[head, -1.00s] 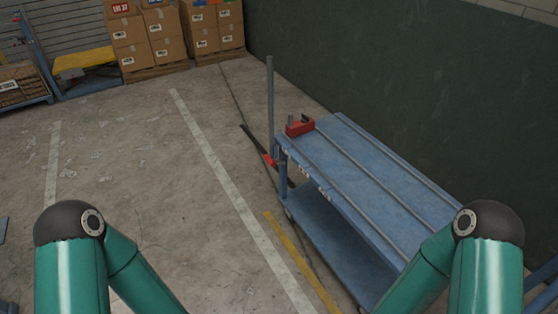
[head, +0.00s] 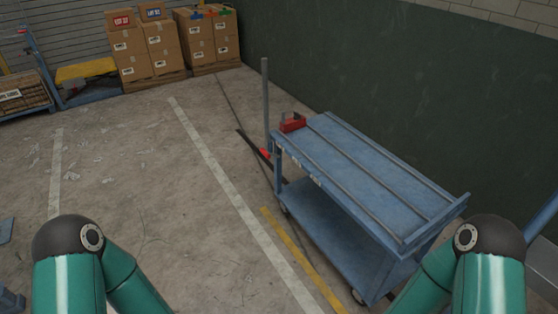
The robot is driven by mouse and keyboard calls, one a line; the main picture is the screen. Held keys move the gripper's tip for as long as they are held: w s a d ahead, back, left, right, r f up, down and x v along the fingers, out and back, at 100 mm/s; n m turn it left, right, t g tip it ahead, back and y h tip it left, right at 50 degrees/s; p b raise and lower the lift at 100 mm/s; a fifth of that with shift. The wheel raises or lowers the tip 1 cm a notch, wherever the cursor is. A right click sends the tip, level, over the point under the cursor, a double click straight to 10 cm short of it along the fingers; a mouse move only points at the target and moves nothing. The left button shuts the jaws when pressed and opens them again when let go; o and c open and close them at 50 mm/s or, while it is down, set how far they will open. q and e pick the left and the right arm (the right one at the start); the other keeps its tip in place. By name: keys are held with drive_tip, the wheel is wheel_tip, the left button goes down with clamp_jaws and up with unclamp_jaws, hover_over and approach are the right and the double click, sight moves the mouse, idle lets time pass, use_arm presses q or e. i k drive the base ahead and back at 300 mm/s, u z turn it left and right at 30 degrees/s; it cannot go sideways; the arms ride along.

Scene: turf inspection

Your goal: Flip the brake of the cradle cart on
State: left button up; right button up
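The blue cradle cart (head: 345,172) stands right of centre in the head view, against the dark green wall. Its top carries long rails, and a lower shelf (head: 322,222) shows beneath. A red block-like part (head: 292,122) sits on the far left corner of the top. A grey upright post (head: 265,100) rises at that end. A dark bar with a red part (head: 264,153) slants low beside the post; I cannot tell which red part is the brake or how it is set. My two arms show at the bottom corners, but both grippers are out of view.
Stacked cardboard boxes (head: 130,53) stand on pallets at the back wall. A yellow-topped blue cart (head: 85,70) is at the back left. The concrete floor left of the cart is open, with a white line (head: 220,165) and a yellow line (head: 300,255). The green wall (head: 440,100) bounds the right.

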sight(263, 151)
drive_tip(key=k, duration=0.35)
drive_tip(key=u, duration=0.2)
drive_tip(key=i, duration=0.85)
drive_tip(key=z, duration=0.1)
drive_tip(key=k, duration=0.55)
drive_tip(key=u, duration=0.35)
drive_tip(key=i, duration=1.6)
drive_tip(key=z, duration=0.6)
